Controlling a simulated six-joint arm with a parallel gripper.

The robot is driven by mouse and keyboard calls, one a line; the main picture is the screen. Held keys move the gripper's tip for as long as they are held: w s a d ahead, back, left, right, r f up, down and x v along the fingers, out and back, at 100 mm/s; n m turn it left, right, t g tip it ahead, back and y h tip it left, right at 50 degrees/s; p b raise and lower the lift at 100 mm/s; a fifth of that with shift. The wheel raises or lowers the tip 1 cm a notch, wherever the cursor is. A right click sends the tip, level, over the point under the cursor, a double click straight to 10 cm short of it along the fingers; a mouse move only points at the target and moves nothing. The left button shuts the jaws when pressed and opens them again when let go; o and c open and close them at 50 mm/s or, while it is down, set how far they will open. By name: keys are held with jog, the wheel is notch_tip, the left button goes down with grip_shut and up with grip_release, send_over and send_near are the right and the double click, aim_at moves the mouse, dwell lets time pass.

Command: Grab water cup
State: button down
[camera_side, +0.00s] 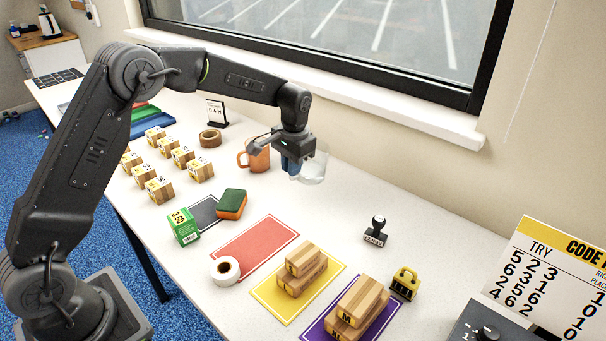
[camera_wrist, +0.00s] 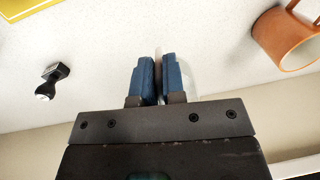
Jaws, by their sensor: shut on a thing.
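The water cup is a clear, see-through cup (camera_side: 314,172) below the end of my arm in the side view, near the window side of the table. My gripper (camera_side: 291,164) has blue fingers that are shut on the cup's left side in that view. In the wrist view the fingers of my gripper (camera_wrist: 157,78) are close together, with a pale, clear sliver of the cup (camera_wrist: 190,82) beside the right finger. Most of the cup is hidden there. I cannot tell whether its base touches the table.
An orange-brown mug (camera_side: 259,159) stands close to the left of my gripper; it also shows in the wrist view (camera_wrist: 284,42). A stamp (camera_side: 376,232) stands to the front right. Tape (camera_side: 210,138), wooden blocks (camera_side: 200,170) and a sponge (camera_side: 231,204) lie leftward. The window sill (camera_side: 400,112) runs behind.

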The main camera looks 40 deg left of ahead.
jog(key=s+a+r, duration=0.3)
jog(key=a+r, duration=0.1)
jog(key=a, duration=0.2)
jog(key=shift+s+a+r, duration=0.25)
jog(key=shift+a+r, duration=0.05)
jog(key=shift+a, duration=0.1)
dwell(0.3)
dwell(2.7)
